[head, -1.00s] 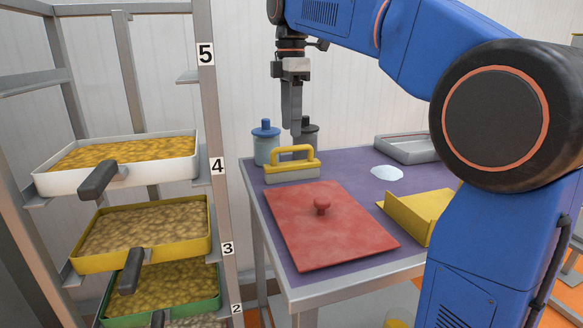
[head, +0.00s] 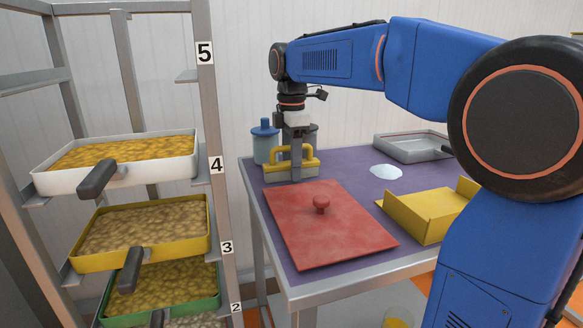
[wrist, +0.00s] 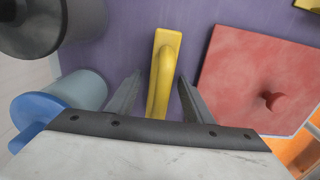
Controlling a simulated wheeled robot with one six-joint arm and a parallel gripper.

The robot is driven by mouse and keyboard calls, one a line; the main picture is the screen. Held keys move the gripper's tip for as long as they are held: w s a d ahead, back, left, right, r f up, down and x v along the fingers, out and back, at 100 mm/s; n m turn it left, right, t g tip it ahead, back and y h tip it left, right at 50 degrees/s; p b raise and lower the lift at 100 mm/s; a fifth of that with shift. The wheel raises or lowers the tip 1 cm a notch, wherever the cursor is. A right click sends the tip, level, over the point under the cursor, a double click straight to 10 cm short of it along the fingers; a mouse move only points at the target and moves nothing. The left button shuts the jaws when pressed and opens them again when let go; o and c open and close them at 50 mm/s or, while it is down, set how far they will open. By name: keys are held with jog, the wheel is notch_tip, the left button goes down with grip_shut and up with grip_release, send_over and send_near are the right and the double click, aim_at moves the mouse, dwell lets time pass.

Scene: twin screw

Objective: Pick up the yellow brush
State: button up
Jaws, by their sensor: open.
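The yellow brush (head: 280,158) has a yellow arched handle on a yellow back, with a pale grey block below. It stands on the purple table top at the back left, just behind the red board. In the wrist view the yellow handle (wrist: 160,88) lies between the two open fingers (wrist: 153,95), with a gap on each side. The head view does not show clearly whether a finger touches the brush.
A blue-lidded jar (head: 265,142) and a darker grey jar (wrist: 52,25) stand close by. The red board with a knob (head: 325,235) lies in front. A yellow scoop-like tray (head: 425,215), white powder (head: 386,172) and a grey tray (head: 405,149) are farther right. A rack with trays stands left.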

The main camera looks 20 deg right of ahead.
jog(key=shift+f, duration=0.25)
grip_shut()
jog(key=shift+r, duration=0.1)
